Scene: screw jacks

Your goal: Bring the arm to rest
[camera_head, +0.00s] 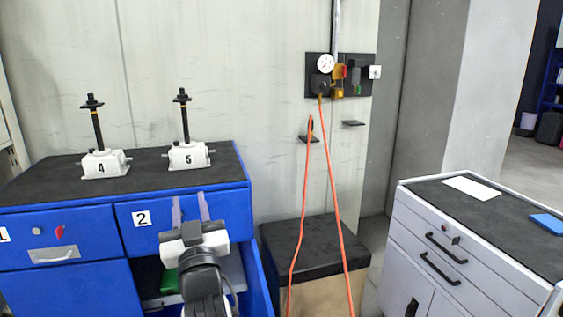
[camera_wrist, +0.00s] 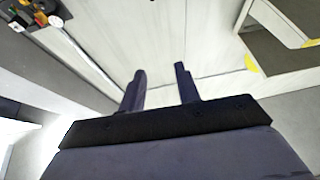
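My gripper (camera_head: 191,209) is in front of the blue cabinet (camera_head: 70,291), near the drawer marked 2, in the head view. In the wrist view my gripper (camera_wrist: 160,84) has two dark fingers standing apart, with nothing between them. Screw jack 4 (camera_head: 105,163) and screw jack 5 (camera_head: 188,154) stand upright on the cabinet's dark top, behind and above my gripper and apart from it. My arm hides part of the cabinet's lower front.
Below drawer 2 an open space shows a green item (camera_head: 169,281). Orange hoses (camera_head: 301,215) hang from the wall panel in front of a black-topped box (camera_head: 318,240). A white drawer cabinet (camera_head: 470,262) stands at right, with a blue item (camera_head: 547,223) on top.

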